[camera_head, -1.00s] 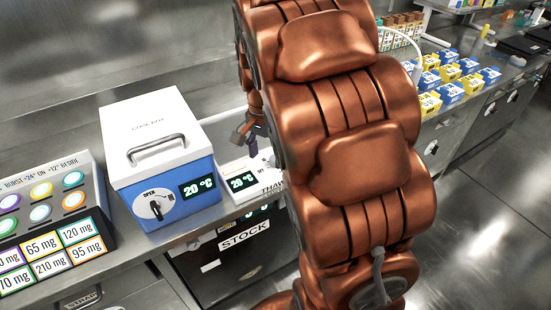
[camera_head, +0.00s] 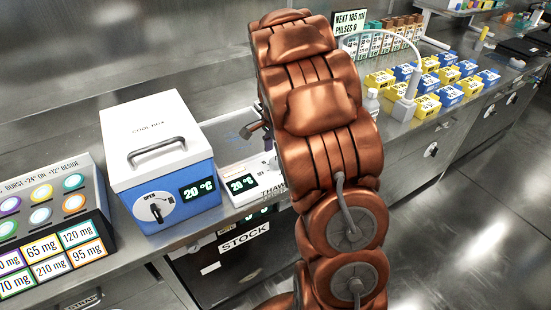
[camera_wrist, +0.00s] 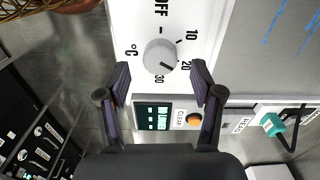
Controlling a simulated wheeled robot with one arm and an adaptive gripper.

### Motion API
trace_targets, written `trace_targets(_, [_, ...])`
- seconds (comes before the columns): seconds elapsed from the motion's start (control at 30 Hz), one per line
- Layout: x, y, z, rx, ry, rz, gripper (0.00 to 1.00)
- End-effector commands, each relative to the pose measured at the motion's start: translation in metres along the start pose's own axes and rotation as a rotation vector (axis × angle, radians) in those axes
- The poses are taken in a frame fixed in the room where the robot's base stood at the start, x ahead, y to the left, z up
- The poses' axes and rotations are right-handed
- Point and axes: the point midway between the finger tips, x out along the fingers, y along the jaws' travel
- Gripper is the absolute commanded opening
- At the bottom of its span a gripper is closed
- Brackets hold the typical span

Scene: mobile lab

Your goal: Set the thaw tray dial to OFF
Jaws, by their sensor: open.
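The thaw tray (camera_head: 234,170) is a low white unit right of the cool box, with a 20 °C display on its front. My arm hides its dial in the head view. In the wrist view, the grey round dial (camera_wrist: 159,54) sits on the white panel (camera_wrist: 128,28), marked OFF, 10, 20 and 30. Its dark pointer mark appears to lie between 20 and 30, away from OFF at the top. My gripper (camera_wrist: 160,72) is open, with one finger on each side of the dial's lower part.
The blue and white cool box (camera_head: 160,170) stands close on the left, with its own dial. An orange button (camera_wrist: 193,119) and a lit display (camera_wrist: 152,117) lie below the dial in the wrist view. Several yellow and blue boxes (camera_head: 425,103) stand to the right.

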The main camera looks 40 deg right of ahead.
Motion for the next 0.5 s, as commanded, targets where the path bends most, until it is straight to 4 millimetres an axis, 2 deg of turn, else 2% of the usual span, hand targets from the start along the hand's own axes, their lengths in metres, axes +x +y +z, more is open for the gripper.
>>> trace_targets(0.2, [0.028, 0.001, 0.001, -0.001, -0.002, 0.003, 0.66])
trace_targets(0.5, [0.034, 0.0, 0.0, -0.001, 0.001, -0.002, 0.66])
